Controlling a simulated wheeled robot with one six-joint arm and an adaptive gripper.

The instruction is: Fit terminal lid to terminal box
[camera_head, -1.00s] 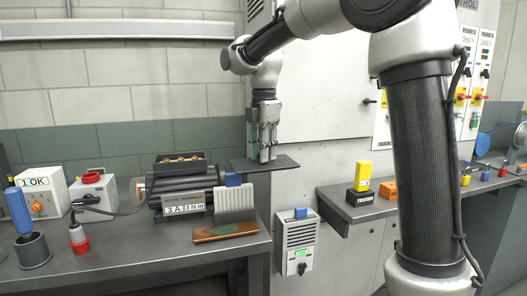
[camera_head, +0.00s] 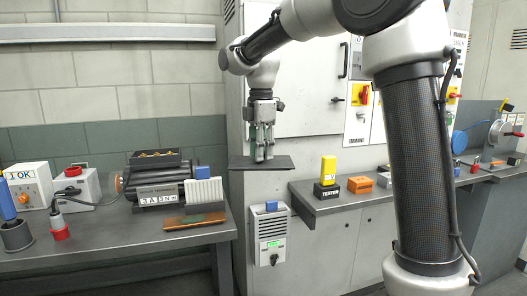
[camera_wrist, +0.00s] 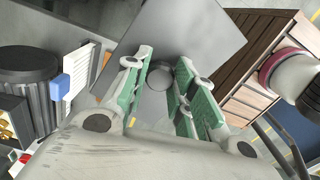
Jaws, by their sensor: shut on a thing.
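The terminal lid (camera_head: 240,162) is a thin dark flat plate, held roughly level in the air right of the motor. My gripper (camera_head: 262,157) points down and is shut on it. In the wrist view, a round grey knob (camera_wrist: 160,78) shows between the green-padded fingers (camera_wrist: 163,72), with the grey lid (camera_wrist: 205,32) beyond. The terminal box (camera_head: 153,162) is a dark open-topped box on the motor (camera_head: 158,191), with brass terminals showing inside. The lid is clear of the box, to its right in the head view. In the wrist view the box (camera_wrist: 12,118) is at the left edge.
The motor stands on the left bench (camera_head: 110,248) by a white finned block (camera_head: 204,191) and an orange-brown board (camera_head: 194,221). A wall unit (camera_head: 270,238) hangs below the lid. The right shelf (camera_head: 345,197) carries a yellow tester (camera_head: 328,172) and an orange block (camera_head: 360,184).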

